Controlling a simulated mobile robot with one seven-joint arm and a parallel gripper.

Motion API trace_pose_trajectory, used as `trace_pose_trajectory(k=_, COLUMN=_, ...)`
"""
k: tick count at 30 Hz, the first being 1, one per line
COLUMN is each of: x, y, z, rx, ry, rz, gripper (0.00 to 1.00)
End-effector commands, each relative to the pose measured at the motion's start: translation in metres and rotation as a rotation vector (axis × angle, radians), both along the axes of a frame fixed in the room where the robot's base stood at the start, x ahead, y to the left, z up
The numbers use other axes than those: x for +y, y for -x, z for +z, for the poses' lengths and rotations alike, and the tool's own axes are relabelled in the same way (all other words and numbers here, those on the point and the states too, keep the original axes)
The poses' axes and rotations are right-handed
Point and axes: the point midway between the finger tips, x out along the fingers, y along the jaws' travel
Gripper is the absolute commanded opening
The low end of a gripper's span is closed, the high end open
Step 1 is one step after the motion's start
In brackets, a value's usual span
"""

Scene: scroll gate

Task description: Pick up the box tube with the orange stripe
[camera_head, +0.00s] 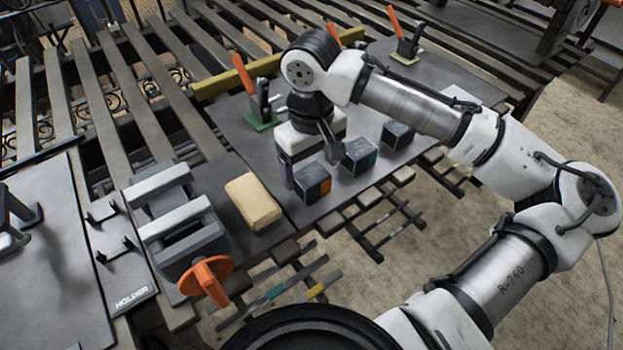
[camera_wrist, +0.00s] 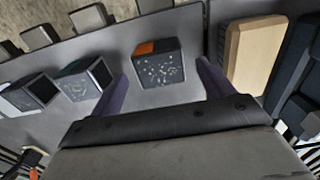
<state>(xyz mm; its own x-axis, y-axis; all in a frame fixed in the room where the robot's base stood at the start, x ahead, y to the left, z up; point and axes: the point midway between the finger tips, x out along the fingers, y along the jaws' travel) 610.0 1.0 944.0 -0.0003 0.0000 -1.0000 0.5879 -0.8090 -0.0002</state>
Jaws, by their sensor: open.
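The box tube with the orange stripe (camera_head: 312,185) stands on the dark table near its front edge. It is a dark block with an orange band, and it also shows in the wrist view (camera_wrist: 158,68). My gripper (camera_wrist: 166,64) is open, pointing down over it. In the wrist view the box tube appears between the two purple fingers, with a gap on each side. In the head view one finger shows just left of the box tube; the other is mostly hidden. I cannot tell how far the fingertips are above the table.
A box tube with a teal stripe (camera_head: 360,157) and another dark box tube (camera_head: 397,135) stand to the right. A tan block (camera_head: 253,201) and a grey vise (camera_head: 180,225) with an orange handle are to the left. Orange-handled clamps (camera_head: 258,95) stand behind.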

Motion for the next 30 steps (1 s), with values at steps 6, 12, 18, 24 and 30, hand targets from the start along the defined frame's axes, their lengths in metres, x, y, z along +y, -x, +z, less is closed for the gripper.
trace_pose_trajectory(k=6, x=0.000, y=0.001, z=-0.028, rx=0.001, ry=0.001, rz=0.000, gripper=0.80)
trace_pose_trajectory(k=12, x=0.000, y=0.001, z=-0.032, rx=-0.001, ry=0.000, rz=0.001, gripper=0.80)
trace_pose_trajectory(k=18, x=0.000, y=0.001, z=-0.032, rx=-0.001, ry=0.000, rz=0.000, gripper=0.66)
trace_pose_trajectory(k=24, x=0.000, y=0.001, z=-0.032, rx=-0.001, ry=0.001, rz=0.000, gripper=0.39)
trace_pose_trajectory(k=30, x=0.000, y=0.000, z=-0.031, rx=-0.001, ry=0.000, rz=0.000, gripper=0.24)
